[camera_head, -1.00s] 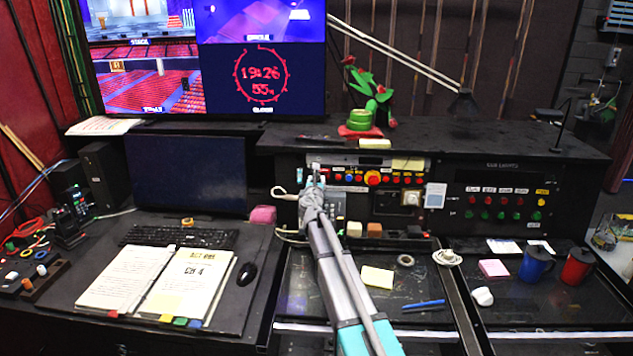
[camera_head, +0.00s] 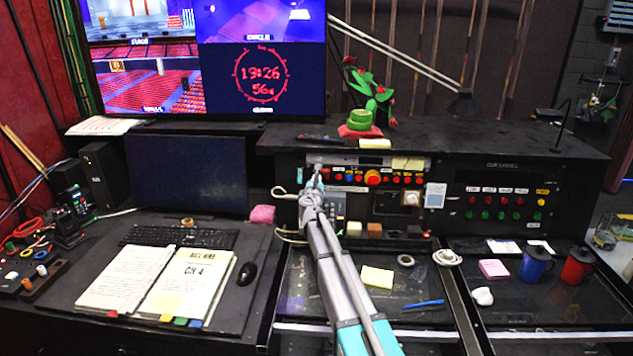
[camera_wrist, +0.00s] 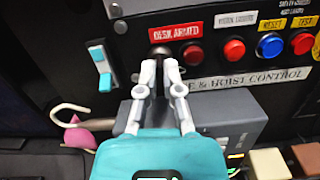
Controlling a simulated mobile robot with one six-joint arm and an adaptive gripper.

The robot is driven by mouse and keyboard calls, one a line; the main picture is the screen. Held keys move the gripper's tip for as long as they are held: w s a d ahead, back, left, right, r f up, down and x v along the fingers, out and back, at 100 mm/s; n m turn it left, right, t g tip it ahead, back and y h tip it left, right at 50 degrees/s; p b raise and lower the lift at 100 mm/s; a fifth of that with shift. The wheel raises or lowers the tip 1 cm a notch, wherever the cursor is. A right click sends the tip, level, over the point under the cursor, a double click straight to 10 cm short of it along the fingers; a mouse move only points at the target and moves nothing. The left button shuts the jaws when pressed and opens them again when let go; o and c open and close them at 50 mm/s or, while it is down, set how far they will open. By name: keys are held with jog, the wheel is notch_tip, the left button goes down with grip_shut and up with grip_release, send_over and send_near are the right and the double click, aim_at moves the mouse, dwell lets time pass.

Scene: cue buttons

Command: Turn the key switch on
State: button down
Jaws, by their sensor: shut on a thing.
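The key switch (camera_wrist: 161,49) is a dark round piece on the black desk panel, directly under the red "DESK ARMED" label (camera_wrist: 176,32) in the wrist view. My gripper (camera_wrist: 160,66) reaches up to it with both fingertips at the switch, closed on its key. The fingertips hide most of the key, so its angle cannot be read. In the head view my gripper (camera_head: 318,178) is at the left end of the upper button row, and the key switch is too small and covered to make out.
A red button (camera_wrist: 193,56) sits close right of the fingers, with more buttons beyond. A grey box (camera_wrist: 232,112) is below right, and a hook with a pink piece (camera_wrist: 79,138) is below left.

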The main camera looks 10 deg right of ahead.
jog(key=m, duration=0.4)
jog(key=shift+h, duration=0.3)
jog(key=m+g+p, duration=0.1)
jog(key=m, duration=0.4)
jog(key=shift+r+h, duration=0.1)
jog(key=shift+h, duration=0.2)
jog(key=m+g+p, duration=0.1)
jog(key=m, duration=0.4)
jog(key=shift+m+p, duration=0.35)
jog(key=shift+m, duration=1.75)
jog(key=c, duration=0.8)
grip_release()
